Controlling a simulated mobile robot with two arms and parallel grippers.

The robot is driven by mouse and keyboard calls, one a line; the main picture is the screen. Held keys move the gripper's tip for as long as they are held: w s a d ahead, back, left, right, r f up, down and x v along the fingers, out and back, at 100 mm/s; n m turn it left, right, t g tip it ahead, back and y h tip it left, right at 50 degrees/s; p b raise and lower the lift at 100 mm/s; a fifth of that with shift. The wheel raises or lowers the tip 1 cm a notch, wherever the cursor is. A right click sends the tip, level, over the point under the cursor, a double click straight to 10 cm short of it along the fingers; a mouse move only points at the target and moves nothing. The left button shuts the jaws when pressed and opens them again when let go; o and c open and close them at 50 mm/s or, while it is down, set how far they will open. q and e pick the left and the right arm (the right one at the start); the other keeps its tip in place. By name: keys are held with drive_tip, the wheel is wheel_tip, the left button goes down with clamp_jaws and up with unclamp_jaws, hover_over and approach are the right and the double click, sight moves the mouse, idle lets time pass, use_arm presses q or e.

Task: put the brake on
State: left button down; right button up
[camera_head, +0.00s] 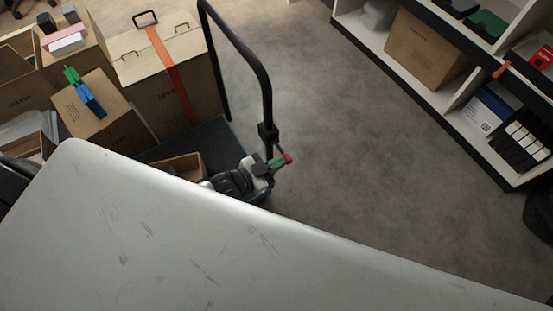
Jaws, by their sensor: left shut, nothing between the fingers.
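The cart has a dark deck (213,140) and a tall black push handle (262,85). A small lever with a green shaft and a red tip (287,158) sticks out to the right near the foot of the handle. My left gripper (265,168) is at the base of this lever, shut and with nothing in it. I cannot tell whether its fingers touch the lever. The arm behind it is mostly hidden by a pale scratched surface (190,235) in the foreground. My right gripper is not in view.
A smaller carton (100,125) bears blue and green clips. An open box (183,167) lies near my gripper. Shelving (430,95) stands at the right. The grey floor between is clear.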

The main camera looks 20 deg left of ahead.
use_arm(q)
drive_tip(key=f+m, duration=0.2)
drive_tip(key=shift+m+t+y+b, duration=0.3)
drive_tip(key=shift+b, duration=0.1)
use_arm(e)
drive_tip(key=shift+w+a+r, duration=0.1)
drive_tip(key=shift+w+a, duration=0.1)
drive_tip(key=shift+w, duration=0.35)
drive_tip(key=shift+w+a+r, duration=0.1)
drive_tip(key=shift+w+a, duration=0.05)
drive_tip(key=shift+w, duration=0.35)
use_arm(q)
drive_tip(key=shift+f+m, duration=0.25)
drive_tip(key=shift+m, duration=0.25)
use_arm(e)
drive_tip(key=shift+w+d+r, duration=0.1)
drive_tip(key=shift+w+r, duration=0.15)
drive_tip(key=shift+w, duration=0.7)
use_arm(q)
drive_tip(key=shift+r, duration=0.15)
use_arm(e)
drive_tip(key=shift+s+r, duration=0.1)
